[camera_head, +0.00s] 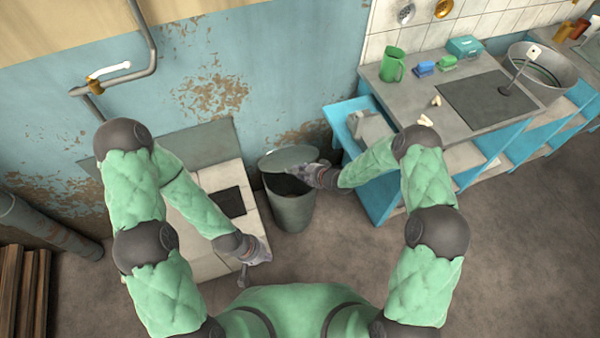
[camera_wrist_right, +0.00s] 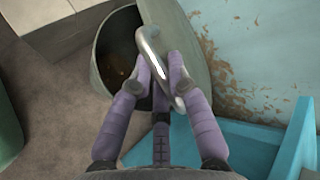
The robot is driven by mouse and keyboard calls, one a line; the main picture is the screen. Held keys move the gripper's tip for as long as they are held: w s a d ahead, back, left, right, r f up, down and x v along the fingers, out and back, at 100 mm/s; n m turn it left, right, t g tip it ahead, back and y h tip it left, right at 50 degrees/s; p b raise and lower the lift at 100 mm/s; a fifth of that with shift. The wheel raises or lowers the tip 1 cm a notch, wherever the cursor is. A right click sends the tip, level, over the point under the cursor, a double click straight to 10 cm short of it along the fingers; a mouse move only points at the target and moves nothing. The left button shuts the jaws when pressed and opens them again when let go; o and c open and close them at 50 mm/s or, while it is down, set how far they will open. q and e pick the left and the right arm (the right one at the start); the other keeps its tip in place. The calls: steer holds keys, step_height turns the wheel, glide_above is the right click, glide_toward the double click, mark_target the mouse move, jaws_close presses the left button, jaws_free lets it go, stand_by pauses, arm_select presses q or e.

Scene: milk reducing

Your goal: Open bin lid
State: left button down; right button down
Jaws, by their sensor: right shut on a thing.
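The grey bin (camera_head: 292,212) stands on the floor between the tiled block and the blue counter. Its lid (camera_head: 288,157) is tilted up at the back, and the dark inside shows. In the right wrist view the bin (camera_wrist_right: 104,62) is open, with the lid (camera_wrist_right: 178,22) raised beside the opening. My right gripper (camera_head: 322,174) reaches the lid from the right. In the wrist view its purple fingers (camera_wrist_right: 160,72) are shut on the shiny curved lid handle (camera_wrist_right: 150,45). My left gripper (camera_head: 244,279) hangs by the tiled block's front edge; its fingers are too small to read.
The tiled block (camera_head: 205,262) with a dark opening is left of the bin. The blue counter (camera_head: 380,202) stands close on the right, with an open drawer (camera_head: 346,112) and a green jug (camera_head: 393,65) on top. A blue wall is behind. Floor in front is clear.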

steer(key=c, duration=1.1)
jaws_free()
steer(key=shift+c, duration=0.2)
steer(key=v, duration=1.2)
